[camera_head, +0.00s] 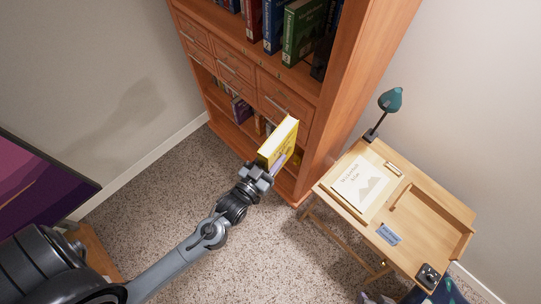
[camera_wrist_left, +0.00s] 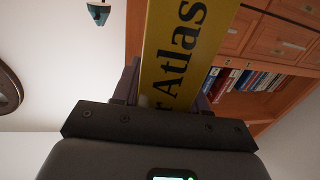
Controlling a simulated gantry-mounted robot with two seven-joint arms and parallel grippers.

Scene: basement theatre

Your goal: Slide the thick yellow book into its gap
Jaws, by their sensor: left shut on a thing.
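The thick yellow book (camera_head: 281,141) is held by my left gripper (camera_head: 260,174) in front of the lower part of the wooden bookcase (camera_head: 330,110). In the left wrist view the book (camera_wrist_left: 180,60) shows its yellow spine with black lettering ending in "Atlas", between the fingers of the left gripper (camera_wrist_left: 162,98). The gripper is shut on it. The lower shelf holds several books (camera_wrist_left: 240,82), seen past the book in the left wrist view. The book and gripper hide part of the lower shelf in the head view, and I cannot make out the gap. My right gripper is not in view.
A wooden desk (camera_head: 415,215) with a green lamp (camera_head: 390,100), a paper (camera_head: 358,185) and small items stands right of the bookcase. Drawers (camera_head: 235,70) are between the shelves. The carpet (camera_head: 160,200) in front is clear.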

